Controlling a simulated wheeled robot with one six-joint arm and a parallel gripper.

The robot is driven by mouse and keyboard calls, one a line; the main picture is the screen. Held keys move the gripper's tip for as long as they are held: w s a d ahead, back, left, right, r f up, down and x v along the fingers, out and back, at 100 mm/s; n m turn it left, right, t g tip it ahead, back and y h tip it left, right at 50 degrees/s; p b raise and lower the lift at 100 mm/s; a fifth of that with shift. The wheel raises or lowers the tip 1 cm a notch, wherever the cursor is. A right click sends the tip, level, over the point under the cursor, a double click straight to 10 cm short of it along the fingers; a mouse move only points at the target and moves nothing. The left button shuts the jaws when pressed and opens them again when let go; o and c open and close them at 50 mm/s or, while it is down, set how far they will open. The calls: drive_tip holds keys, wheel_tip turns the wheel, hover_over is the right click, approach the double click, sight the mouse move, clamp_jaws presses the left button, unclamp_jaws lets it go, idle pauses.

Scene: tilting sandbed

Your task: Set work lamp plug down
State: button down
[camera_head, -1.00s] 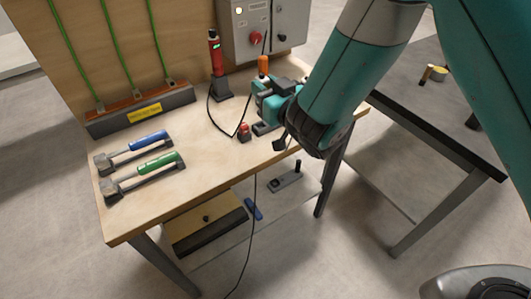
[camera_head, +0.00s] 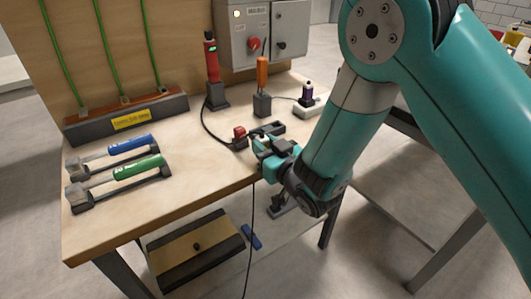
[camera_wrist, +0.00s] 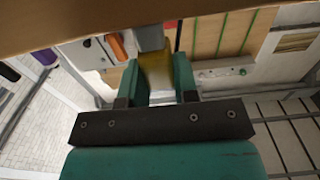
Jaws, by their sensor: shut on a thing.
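The work lamp looks like the red, black-based lamp (camera_head: 211,60) with a green light, upright in a dark stand at the back of the bench. A black cord runs from its foot across the bench top to my gripper (camera_head: 264,144), at the bench's front right edge. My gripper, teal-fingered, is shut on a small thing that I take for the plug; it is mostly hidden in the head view. In the wrist view a yellowish block (camera_wrist: 156,72) with a grey end shows between the fingers. I cannot tell whether it touches the bench.
A red-topped block (camera_head: 239,133) and a dark flat piece lie close to my gripper. Behind stand an orange-handled tool (camera_head: 262,75) and a purple-and-black thing (camera_head: 308,95) on a white base. Green (camera_head: 138,167) and blue handled tools lie left. Bare bench top lies between.

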drive_tip(key=shift+f, duration=0.25)
drive_tip(key=shift+f, duration=0.15)
drive_tip(key=c, duration=0.9)
unclamp_jaws()
